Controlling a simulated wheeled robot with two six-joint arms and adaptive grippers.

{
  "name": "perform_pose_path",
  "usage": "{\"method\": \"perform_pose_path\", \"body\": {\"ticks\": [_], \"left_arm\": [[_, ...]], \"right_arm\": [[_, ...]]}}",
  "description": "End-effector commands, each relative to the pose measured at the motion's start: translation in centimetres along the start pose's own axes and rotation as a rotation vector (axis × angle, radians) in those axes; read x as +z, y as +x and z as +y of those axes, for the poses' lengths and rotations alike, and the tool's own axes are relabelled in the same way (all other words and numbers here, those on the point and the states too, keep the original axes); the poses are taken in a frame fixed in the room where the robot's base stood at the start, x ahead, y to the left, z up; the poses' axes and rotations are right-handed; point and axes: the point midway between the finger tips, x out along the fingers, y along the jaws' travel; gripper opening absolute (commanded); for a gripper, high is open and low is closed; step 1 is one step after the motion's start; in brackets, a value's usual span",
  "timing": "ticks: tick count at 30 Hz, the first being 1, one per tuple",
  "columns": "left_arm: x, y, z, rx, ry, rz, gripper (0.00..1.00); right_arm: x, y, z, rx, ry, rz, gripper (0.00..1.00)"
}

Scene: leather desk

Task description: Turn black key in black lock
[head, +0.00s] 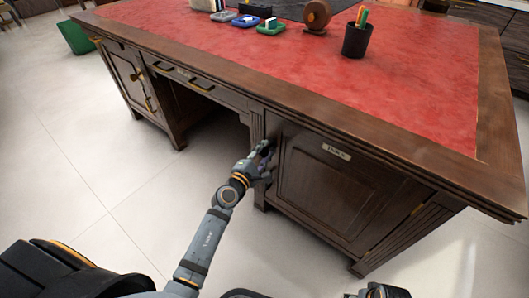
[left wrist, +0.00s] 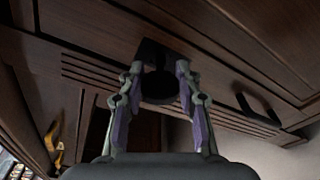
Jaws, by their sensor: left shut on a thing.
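My left gripper (head: 267,153) reaches the front of the desk's right cabinet, at the left edge of its door. In the left wrist view its two fingers (left wrist: 158,88) are closed from both sides on a dark round piece, the black key (left wrist: 158,84). Behind the key is the black lock (left wrist: 151,52), a dark plate on the wood. The key stands at the lock; how deep it sits and how far it is turned cannot be told. In the head view the gripper hides key and lock. My right gripper is not clearly visible.
The wooden desk has a red leather top (head: 250,50) with a black pen cup (head: 356,40) and small coloured items (head: 271,27). A brass key (head: 136,75) shows on the left cabinet. The knee space (head: 210,115) left of the gripper is open.

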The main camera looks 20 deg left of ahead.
Motion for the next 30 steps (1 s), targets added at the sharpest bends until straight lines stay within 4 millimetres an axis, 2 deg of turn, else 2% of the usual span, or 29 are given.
{"method": "perform_pose_path", "body": {"ticks": [15, 30], "left_arm": [[-0.1, 0.0, -0.2, 0.034, 0.216, 0.000, 0.06], [-0.1, 0.0, -0.1, 0.041, 0.264, 0.000, 0.06]], "right_arm": [[0.3, 2.6, 0.0, 0.000, 0.000, 0.000, 0.67], [0.4, 3.0, 0.0, 0.000, 0.000, 0.000, 0.67]]}}
